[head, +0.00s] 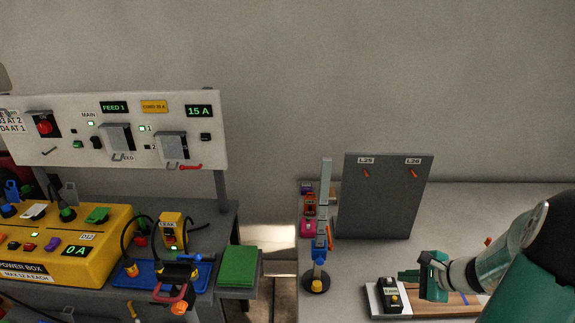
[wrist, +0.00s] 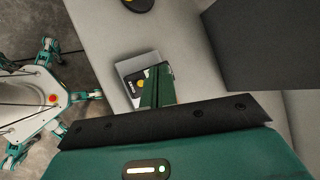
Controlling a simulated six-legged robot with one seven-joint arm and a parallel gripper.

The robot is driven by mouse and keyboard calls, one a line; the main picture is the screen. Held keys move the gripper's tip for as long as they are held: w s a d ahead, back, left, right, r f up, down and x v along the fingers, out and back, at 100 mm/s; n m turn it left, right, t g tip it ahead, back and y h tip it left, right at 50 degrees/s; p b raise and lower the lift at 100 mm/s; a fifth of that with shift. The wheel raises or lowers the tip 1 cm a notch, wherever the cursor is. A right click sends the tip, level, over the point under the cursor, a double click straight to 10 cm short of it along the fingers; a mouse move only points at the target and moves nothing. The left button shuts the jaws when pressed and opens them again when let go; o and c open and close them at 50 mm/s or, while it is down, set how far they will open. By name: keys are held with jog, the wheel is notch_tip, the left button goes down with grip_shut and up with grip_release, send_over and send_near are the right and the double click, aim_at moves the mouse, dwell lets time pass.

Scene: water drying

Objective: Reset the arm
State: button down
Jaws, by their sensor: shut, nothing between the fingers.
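My gripper (head: 412,276) is at the lower right of the head view, above the right-hand table. I cannot tell from these views how high the fingers are above the device.
A grey board with two labels (head: 383,197) stands behind my gripper. An upright post on a round black base (head: 317,284) stands to its left. A dark bench at left holds a yellow power box (head: 75,240) and a switch panel (head: 60,150). A gap separates bench and table.

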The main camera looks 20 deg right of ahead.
jog(key=w+a+r+n+g, duration=0.1)
jog(key=a+r+n+g, duration=0.1)
jog(key=a+r+n, duration=0.55)
jog(key=s+a+r+n+h, duration=0.2)
jog(key=s+a+r+n, duration=0.3)
jog(key=a, duration=0.5)
jog(key=s+a+r+n+h, duration=0.1)
jog(key=s+a+r+n, duration=0.4)
jog(key=a+n, duration=0.4)
jog(key=shift+s+a+r+g+h, duration=0.3)
jog(key=shift+a+r+g+h, duration=0.1)
jog(key=shift+a+r, duration=0.2)
jog(key=shift+d+n, duration=0.15)
jog(key=shift+n, duration=0.1)
